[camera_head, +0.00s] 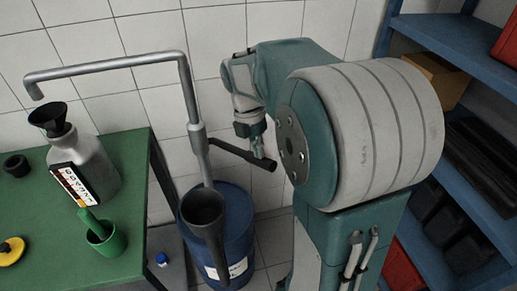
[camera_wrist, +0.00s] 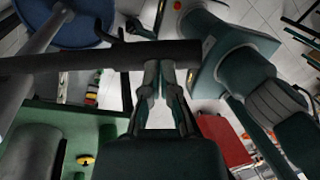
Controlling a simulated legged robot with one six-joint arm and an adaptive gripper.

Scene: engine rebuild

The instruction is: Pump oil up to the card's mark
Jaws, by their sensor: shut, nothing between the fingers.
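The pump (camera_head: 196,130) stands on a blue drum (camera_head: 230,240). Its grey spout pipe (camera_head: 110,66) reaches left, with its open end above a black funnel (camera_head: 50,118). The funnel sits in a grey bottle (camera_head: 95,160) on the green bench. A card (camera_head: 75,185) with a coloured scale stands against the bottle; the oil level cannot be seen. The pump's dark lever (camera_head: 240,155) points right. My gripper (camera_head: 260,150) is shut and empty by the lever's end. In the wrist view the lever (camera_wrist: 90,57) crosses at the fingertips (camera_wrist: 165,68); contact cannot be told.
The green bench (camera_head: 45,245) also bears a green cup (camera_head: 106,240), a yellow-and-black piece (camera_head: 11,250) and a black ring (camera_head: 16,166). Blue shelves (camera_head: 450,45) with boxes stand at right, and a tiled wall behind.

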